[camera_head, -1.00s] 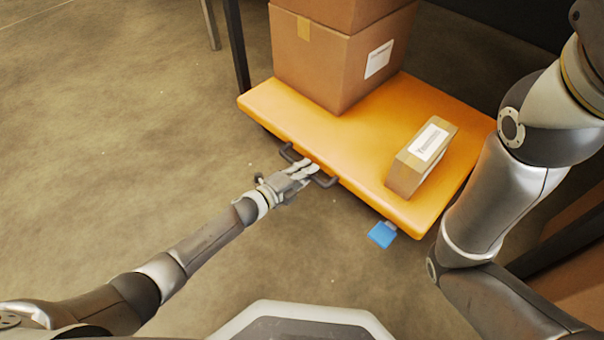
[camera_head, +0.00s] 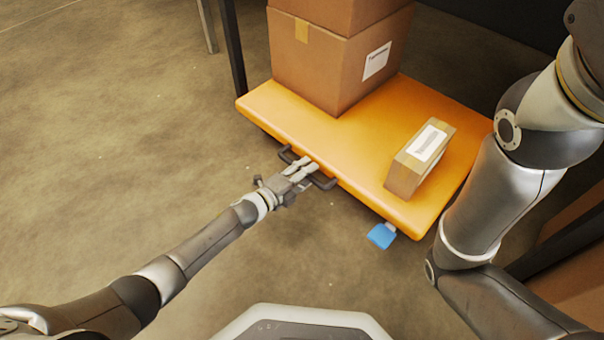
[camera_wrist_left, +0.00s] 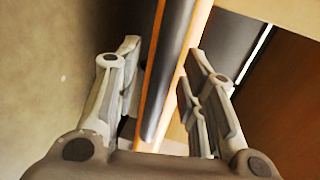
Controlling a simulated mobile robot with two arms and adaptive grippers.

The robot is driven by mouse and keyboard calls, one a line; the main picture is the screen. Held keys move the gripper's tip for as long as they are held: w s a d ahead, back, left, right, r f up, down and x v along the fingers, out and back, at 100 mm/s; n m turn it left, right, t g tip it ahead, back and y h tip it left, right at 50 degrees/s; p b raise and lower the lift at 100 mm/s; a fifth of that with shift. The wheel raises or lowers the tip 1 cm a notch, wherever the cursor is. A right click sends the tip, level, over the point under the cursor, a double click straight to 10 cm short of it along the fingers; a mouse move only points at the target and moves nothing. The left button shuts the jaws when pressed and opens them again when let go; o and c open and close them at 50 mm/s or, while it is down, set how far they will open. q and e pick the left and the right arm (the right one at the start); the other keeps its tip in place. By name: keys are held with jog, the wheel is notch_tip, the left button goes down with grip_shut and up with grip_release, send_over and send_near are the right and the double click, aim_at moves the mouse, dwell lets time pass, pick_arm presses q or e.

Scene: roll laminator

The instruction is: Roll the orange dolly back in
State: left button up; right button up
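The orange dolly (camera_head: 300,135) is a flat platform on the floor, partly under a dark-legged table. A dark handle (camera_head: 325,183) sticks out from its near edge. My left gripper (camera_head: 308,168) is at this handle. In the left wrist view the two fingers (camera_wrist_left: 160,85) stand apart, with the dark handle bar (camera_wrist_left: 168,70) running between them and a gap to the left finger. My right arm crosses the right side of the head view, but its gripper is out of view.
A large carton (camera_head: 325,65) with another on top stands at the dolly's back. A small labelled box (camera_head: 420,160) lies near its right end. A blue tab (camera_head: 381,236) sticks out at the near edge. A dark table leg (camera_head: 233,50) stands behind. The floor at left is clear.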

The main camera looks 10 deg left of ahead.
pick_arm(q)
jog(key=v, duration=1.2)
jog(key=shift+f, duration=0.1)
